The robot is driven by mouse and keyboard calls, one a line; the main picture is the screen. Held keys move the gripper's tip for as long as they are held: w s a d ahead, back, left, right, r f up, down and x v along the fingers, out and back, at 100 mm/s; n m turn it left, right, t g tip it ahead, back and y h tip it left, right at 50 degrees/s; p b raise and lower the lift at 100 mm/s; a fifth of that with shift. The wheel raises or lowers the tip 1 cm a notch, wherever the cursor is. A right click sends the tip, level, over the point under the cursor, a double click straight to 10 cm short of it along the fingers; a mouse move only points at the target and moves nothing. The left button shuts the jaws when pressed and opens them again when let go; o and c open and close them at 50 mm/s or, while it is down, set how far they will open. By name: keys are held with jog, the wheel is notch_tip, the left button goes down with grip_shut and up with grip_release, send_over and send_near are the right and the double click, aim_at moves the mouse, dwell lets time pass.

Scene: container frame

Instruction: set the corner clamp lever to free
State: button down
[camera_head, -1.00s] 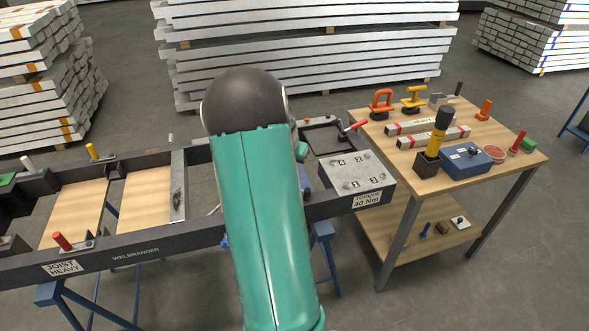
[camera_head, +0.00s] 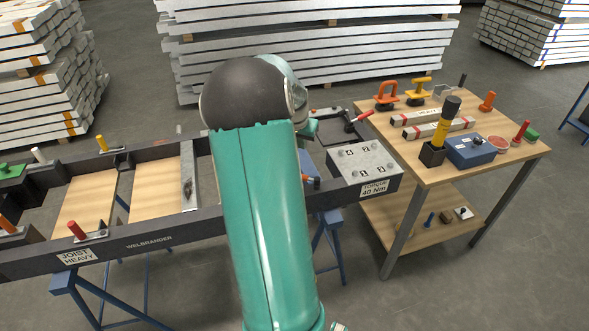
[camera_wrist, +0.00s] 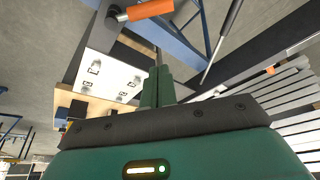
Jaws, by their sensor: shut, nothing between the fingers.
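A lever with an orange grip (camera_wrist: 148,10) and a dark pivot end shows at the top of the wrist view, cut by the edge. A small orange part (camera_head: 304,178) shows beside my arm on the frame in the head view; I cannot tell if it is the same lever. Another lever with a red grip (camera_head: 361,117) is at the frame's far right corner. No label shows which is the corner clamp lever. My gripper (camera_wrist: 159,72) is shut and empty, apart from the orange grip in the wrist picture. My arm hides the gripper in the head view.
The dark frame (camera_head: 150,243) stands on blue trestles, with red (camera_head: 76,231) and yellow (camera_head: 102,143) levers at left. A numbered torque block (camera_head: 362,172) is at its right end. A wooden tool table (camera_head: 470,180) stands right. Stacked beams (camera_head: 320,50) are behind.

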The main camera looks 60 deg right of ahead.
aim_at(303, 177)
notch_tip(303, 177, down, 10)
jog(key=shift+a, duration=0.15)
dwell(0.7)
jog(key=shift+s+a, duration=0.1)
jog(key=shift+a, duration=0.05)
